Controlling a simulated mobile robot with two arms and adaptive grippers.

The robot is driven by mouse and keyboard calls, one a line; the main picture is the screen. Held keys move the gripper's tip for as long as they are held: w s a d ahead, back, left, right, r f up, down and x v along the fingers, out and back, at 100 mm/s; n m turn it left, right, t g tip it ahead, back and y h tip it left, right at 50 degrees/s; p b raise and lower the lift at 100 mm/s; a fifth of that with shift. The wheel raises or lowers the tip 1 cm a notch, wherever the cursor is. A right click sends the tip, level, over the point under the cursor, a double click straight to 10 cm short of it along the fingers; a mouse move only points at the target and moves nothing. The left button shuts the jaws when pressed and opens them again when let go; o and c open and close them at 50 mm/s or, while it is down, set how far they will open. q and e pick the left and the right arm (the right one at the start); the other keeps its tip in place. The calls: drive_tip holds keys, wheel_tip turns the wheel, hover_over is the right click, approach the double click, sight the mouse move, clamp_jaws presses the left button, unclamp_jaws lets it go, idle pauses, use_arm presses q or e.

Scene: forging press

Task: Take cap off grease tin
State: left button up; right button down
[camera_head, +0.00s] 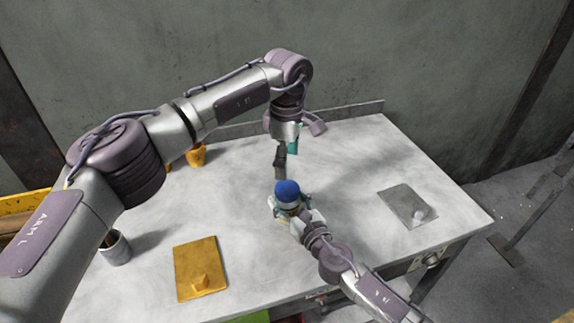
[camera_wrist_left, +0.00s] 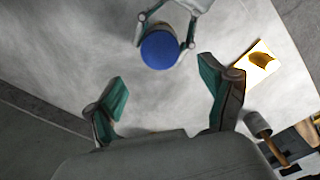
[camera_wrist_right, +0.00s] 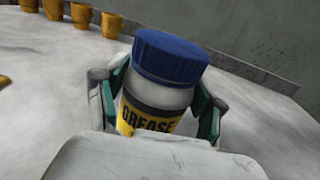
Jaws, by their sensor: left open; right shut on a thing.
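The grease tin (camera_wrist_right: 152,108) is a white jar with a yellow and black label reading GREASE. Its blue cap (camera_wrist_right: 170,58) sits on top of it. My right gripper (camera_head: 290,208) is shut around the tin's body, below the cap, and the tin looks roughly upright at the table's middle. In the left wrist view the blue cap (camera_wrist_left: 160,50) shows from above, between the right gripper's fingers. My left gripper (camera_wrist_left: 165,95) is open and empty. In the head view the left gripper (camera_head: 281,165) points down, above and behind the cap, apart from it.
A yellow plate (camera_head: 200,270) with a small block lies at the table's front left. A grey plate (camera_head: 408,207) lies at the right. A yellow cup (camera_head: 196,155) stands at the back left. A grey cup (camera_head: 115,248) stands at the left edge. The table around the tin is clear.

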sight(287, 187)
use_arm(q)
drive_tip(key=m, duration=0.7)
drive_tip(key=shift+m, duration=0.3)
drive_tip(key=m, duration=0.7)
drive_tip(key=shift+f+m, duration=0.5)
drive_tip(key=shift+f, duration=0.05)
wheel_tip(287, 187, down, 7)
drive_tip(key=shift+r, duration=0.1)
